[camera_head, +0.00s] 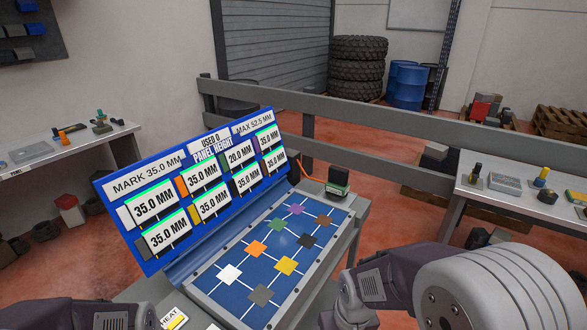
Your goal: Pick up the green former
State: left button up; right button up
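A green square (276,224) lies on the blue board (232,296) in the middle, among squares of other colours. A black block with a green band (338,178) stands on the bench corner behind the board. A small green-topped piece (100,115) stands on the left table. I cannot tell which of these is the green former. Parts of my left arm show at the bottom left edge and parts of my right arm at the bottom right. The fingers of both grippers are out of view.
A tilted blue display panel (215,157) with height readings stands behind the board. A grey rail (375,115) runs behind the bench. The left table (40,175) and right table (520,200) hold small parts. Tyres (357,70) and blue barrels (410,85) stand at the back.

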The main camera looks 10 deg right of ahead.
aim_at(336, 187)
jog(key=i+l+u, duration=0.1)
jog(key=l+u, duration=0.4)
jog(key=l, duration=0.75)
jog(key=k+l+u, duration=0.1)
jog(key=l+u, duration=0.4)
jog(key=l, duration=0.7)
